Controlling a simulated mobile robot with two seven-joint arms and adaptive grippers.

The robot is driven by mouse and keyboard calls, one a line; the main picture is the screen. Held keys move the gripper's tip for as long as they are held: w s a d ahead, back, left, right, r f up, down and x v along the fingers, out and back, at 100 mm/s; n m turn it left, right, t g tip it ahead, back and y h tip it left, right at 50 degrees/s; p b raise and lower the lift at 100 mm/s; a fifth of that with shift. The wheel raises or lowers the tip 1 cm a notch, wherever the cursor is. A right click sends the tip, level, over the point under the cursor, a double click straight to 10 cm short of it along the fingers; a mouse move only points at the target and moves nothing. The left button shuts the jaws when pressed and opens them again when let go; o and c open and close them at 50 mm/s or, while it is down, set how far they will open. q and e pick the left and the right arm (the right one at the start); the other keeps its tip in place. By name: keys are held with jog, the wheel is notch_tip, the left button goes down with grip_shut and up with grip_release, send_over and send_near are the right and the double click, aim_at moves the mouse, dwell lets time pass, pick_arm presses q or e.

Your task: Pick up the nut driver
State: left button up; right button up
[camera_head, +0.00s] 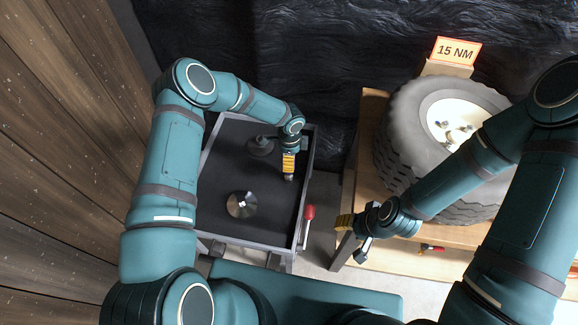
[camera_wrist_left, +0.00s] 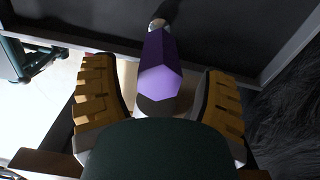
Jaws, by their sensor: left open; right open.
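A purple six-sided handle (camera_wrist_left: 160,68), which looks like the nut driver's, shows in the left wrist view with a metal shank beyond it. It lies between the two yellow-padded fingers of my left gripper (camera_wrist_left: 158,92), with a gap on each side. In the head view my left gripper (camera_head: 289,165) hangs over the right part of the cart's dark tray; no purple shows there, and a small grey part is seen at its tips. My right gripper (camera_head: 349,228) is open and empty, left of the wooden bench's edge.
The grey cart (camera_head: 207,160) holds a metal disc (camera_head: 241,204) and a dark round-based item (camera_head: 260,147). A red-handled lever (camera_head: 309,212) is at its right side. A large tyre (camera_head: 405,120) lies on the wooden bench (camera_head: 368,130), with a "15 NM" sign (camera_head: 456,51) behind and a red-handled tool (camera_head: 432,248) in front.

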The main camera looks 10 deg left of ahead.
pick_arm(q)
jog(key=shift+d+f, duration=0.1)
jog(key=shift+f, duration=1.35)
jog(key=shift+s, duration=0.1)
jog(key=shift+c, duration=0.2)
grip_shut()
